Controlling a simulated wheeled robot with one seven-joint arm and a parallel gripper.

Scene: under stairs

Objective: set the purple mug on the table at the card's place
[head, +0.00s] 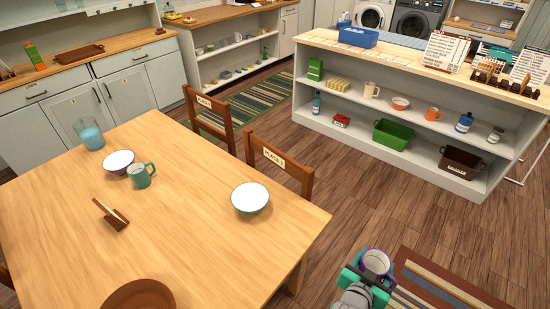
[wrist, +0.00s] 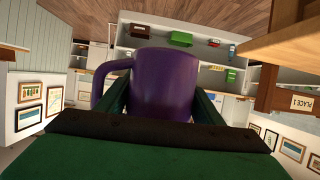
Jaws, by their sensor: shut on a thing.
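My gripper (head: 368,279) is shut on the purple mug (head: 377,263), over the floor to the right of the table (head: 215,260). The mug's pale inside faces up in the head view. In the wrist view the purple mug (wrist: 165,82) sits between both fingers, its handle on the left. Two chairs stand at the table's far side with labels on their backs. The nearer chair's label (head: 273,158) seems to read PLACE 1; the farther label (head: 204,102) is too small to read surely. Printed cards (head: 446,51) stand on the island counter; their text is unreadable.
The table's centre is clear. The island (head: 400,150) stands behind.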

